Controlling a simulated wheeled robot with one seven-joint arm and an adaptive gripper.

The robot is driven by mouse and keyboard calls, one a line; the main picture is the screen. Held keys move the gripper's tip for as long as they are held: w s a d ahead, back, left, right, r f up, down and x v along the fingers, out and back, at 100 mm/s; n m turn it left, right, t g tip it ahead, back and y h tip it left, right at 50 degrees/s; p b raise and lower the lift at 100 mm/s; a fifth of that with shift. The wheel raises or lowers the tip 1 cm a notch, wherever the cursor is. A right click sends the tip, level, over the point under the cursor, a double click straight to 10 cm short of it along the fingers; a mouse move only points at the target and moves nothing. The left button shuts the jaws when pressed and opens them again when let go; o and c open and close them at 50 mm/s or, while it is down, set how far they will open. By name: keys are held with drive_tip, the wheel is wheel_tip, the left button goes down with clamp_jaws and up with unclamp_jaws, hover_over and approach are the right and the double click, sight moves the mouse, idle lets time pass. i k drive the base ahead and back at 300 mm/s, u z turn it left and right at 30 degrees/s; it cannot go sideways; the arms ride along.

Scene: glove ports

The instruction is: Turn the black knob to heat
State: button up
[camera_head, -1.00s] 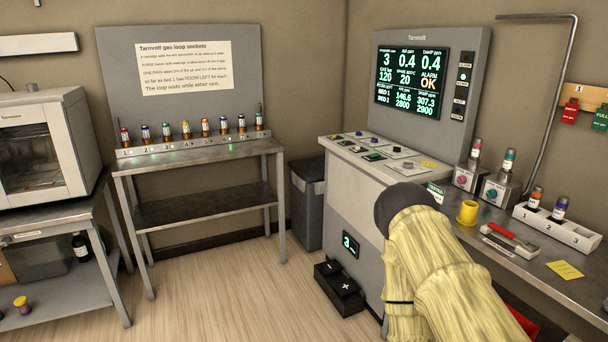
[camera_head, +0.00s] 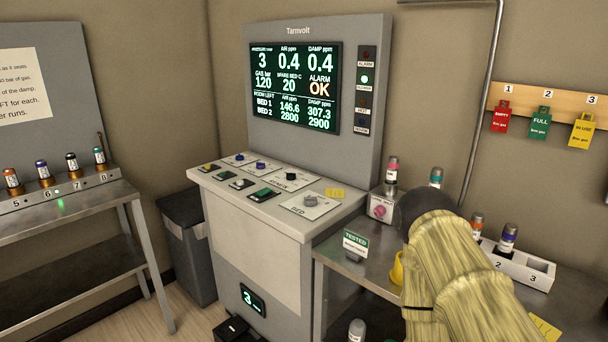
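The sloped control console (camera_head: 325,226) stands at the centre under a lit display (camera_head: 293,88). On its top are two blue knobs, one at the back left (camera_head: 239,158) and one beside it (camera_head: 261,165). My arm, in a pale yellow sleeve with a dark rounded part, rises at the lower right. My gripper's fingers do not show.
A steel bench (camera_head: 385,303) right of the console holds a pink-knobbed box (camera_head: 381,207), a "TESTED" card (camera_head: 356,242) and a white cartridge rack (camera_head: 517,268). Red, green and yellow tags hang on the wall board (camera_head: 570,104). A grey bin (camera_head: 190,262) stands left of the console.

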sight(290, 176)
drive_tip(key=z, duration=0.1)
drive_tip(key=k, duration=0.4)
drive_tip(key=u, duration=0.75)
drive_tip(key=i, duration=1.15)
drive_tip(key=z, duration=0.6)
